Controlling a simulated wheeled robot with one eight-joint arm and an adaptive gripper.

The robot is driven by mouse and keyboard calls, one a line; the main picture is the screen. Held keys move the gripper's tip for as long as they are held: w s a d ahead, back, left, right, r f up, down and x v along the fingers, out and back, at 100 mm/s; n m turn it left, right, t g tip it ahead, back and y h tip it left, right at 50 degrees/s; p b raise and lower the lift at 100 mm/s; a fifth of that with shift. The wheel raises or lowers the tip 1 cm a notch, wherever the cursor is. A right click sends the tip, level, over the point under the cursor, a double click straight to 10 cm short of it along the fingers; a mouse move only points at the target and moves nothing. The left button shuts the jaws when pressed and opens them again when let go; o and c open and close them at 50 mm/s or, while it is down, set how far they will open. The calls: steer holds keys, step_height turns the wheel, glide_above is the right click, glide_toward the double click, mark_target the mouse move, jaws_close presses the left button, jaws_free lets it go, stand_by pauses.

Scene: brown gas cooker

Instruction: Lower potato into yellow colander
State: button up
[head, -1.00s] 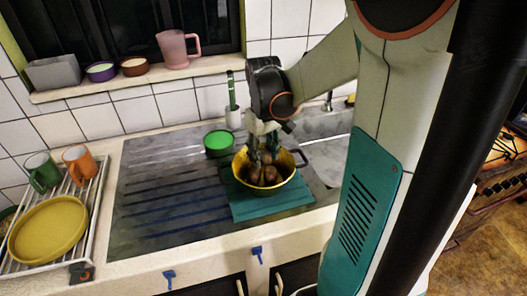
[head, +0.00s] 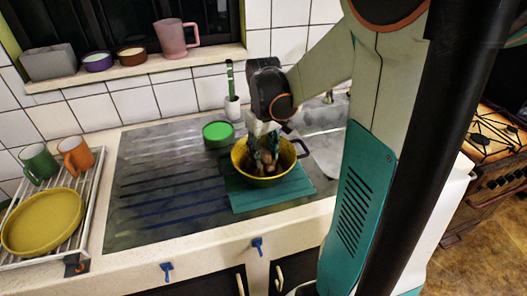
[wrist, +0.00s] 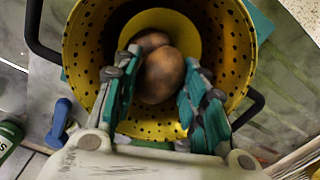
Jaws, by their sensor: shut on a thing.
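The yellow colander (head: 241,163) stands on a teal mat (head: 245,203) on the metal sink top. Its perforated wall (wrist: 228,92) fills much of the wrist view. My gripper (wrist: 162,80) points down into the colander, with its teal fingers on either side of a brown potato (wrist: 160,76). It is shut on this potato. A second rounded brown thing, which looks like another potato (wrist: 149,40), shows just beyond it. In the head view the fingers partly cover the potato. I cannot tell whether the held potato touches the colander's bottom.
A rack (head: 88,213) at left holds mugs and a yellow plate (head: 42,222). Dark colander handles (wrist: 254,105) stick out at the sides. The ribbed sink top at left is clear.

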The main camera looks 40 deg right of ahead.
steer(key=shift+f+b, duration=0.45)
steer(key=shift+f, duration=0.1)
stand_by(0.7)
steer(key=o, duration=1.1)
steer(key=shift+r, duration=0.15)
